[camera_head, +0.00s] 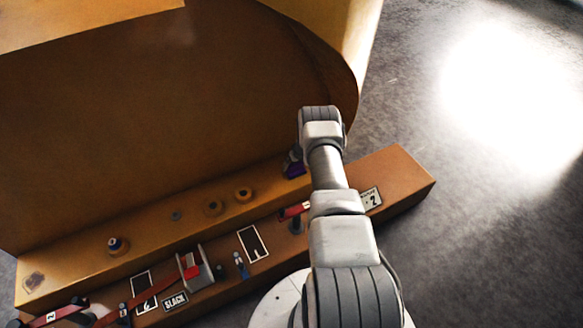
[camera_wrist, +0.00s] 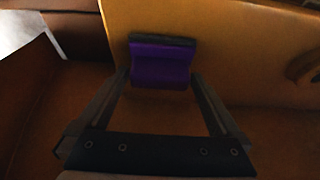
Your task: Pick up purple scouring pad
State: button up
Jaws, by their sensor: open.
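The purple scouring pad (camera_wrist: 160,65) shows in the wrist view, upper middle, with a dark strip along its far edge. It rests on or against the orange-yellow casting surface. My gripper (camera_wrist: 160,80) is open, with one finger on each side of the pad; I cannot tell whether they touch it. In the head view a small purple part of the pad (camera_head: 295,170) shows just left of my arm, and the arm hides the rest.
The casting ledge (camera_head: 65,263) carries several round fittings (camera_head: 243,194). The lower brown beam (camera_head: 405,178) holds a grey bracket with a red piece (camera_head: 195,269), labels (camera_head: 175,301) and red straps (camera_head: 120,310). A tall casting wall (camera_head: 150,130) rises behind. Open floor (camera_head: 480,220) lies right.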

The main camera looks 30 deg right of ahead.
jog(key=shift+c, duration=0.3)
jog(key=c, duration=1.1)
jog(key=shift+r, duration=0.1)
jog(key=shift+r+p, duration=0.4)
jog(key=shift+r, duration=0.25)
notch_tip(320, 180, up, 3)
jog(key=shift+w+f+p, duration=0.1)
jog(key=shift+p, duration=0.65)
jog(key=s+d+r+p, duration=0.1)
jog(key=s+d+r, duration=0.1)
jog(key=s, duration=0.1)
jog(key=s+d+r+p, duration=0.1)
jog(key=s+d+r, duration=0.1)
jog(key=s+d, duration=0.1)
jog(key=s+d+r+p, duration=0.2)
jog(key=s, duration=0.1)
jog(key=shift+d+r, duration=0.25)
jog(key=shift+r, duration=0.1)
